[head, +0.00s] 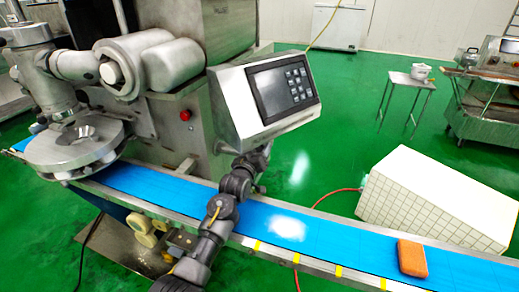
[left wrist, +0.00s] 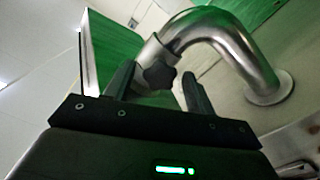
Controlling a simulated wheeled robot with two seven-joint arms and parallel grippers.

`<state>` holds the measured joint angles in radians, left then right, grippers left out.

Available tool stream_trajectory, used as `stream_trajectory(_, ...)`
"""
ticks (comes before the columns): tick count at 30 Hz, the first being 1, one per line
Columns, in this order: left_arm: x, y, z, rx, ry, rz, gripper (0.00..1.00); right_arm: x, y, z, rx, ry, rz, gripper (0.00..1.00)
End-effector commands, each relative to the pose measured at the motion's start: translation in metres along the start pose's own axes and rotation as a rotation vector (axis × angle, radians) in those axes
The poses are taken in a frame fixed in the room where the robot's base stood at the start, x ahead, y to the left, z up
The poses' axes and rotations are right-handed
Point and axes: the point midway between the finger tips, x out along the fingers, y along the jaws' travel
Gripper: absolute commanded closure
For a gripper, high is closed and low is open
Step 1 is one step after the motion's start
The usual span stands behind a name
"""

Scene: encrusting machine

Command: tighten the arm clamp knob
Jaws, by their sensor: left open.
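The arm clamp knob (left wrist: 158,76) is a dark, lobed knob on the collar of a bent steel pipe (left wrist: 235,52) in the left wrist view. My left gripper (left wrist: 159,82) is open, with one finger on each side of the knob in that picture. I cannot tell whether the fingers touch it. In the head view my left gripper (head: 262,152) is just below the control panel (head: 283,88), which partly hides its tip. The knob is hidden there. My right gripper is in neither view.
A blue conveyor belt (head: 341,237) runs under my left arm, with an orange block (head: 412,258) near its right end. The steel encrusting machine (head: 185,95) stands behind on the left. A white tiled box (head: 430,200) is on the green floor at right.

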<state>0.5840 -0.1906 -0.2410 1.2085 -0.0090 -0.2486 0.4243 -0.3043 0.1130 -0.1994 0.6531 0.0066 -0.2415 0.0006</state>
Motion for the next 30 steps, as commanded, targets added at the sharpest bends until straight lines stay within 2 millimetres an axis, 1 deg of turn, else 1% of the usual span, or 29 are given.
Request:
stream_trajectory(3, 0.0086, 0.0004, -0.0001, 0.000, 0.000, 0.000, 0.45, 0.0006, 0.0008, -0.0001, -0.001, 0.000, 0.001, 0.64)
stream_trajectory(6, 0.0116, 0.0003, 0.0003, 0.000, 0.000, 0.000, 0.45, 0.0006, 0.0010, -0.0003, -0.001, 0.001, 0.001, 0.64)
stream_trajectory(14, 0.0124, 0.0002, 0.0001, 0.000, 0.000, 0.000, 0.45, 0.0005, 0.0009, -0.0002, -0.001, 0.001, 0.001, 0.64)
stream_trajectory(17, 0.0123, 0.0002, 0.0001, 0.000, 0.000, 0.000, 0.56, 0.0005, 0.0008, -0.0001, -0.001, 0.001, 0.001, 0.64)
stream_trajectory(24, 0.0122, 0.0002, 0.0001, 0.000, 0.000, 0.000, 0.87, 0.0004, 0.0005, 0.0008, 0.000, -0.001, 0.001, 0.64)
stream_trajectory(25, 0.0122, 0.0001, 0.0001, 0.000, 0.000, 0.000, 0.90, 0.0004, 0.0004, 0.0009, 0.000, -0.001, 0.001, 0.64)
stream_trajectory(30, 0.0121, 0.0001, -0.0001, 0.011, 0.000, 0.000, 0.90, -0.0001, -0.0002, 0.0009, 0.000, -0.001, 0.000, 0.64)
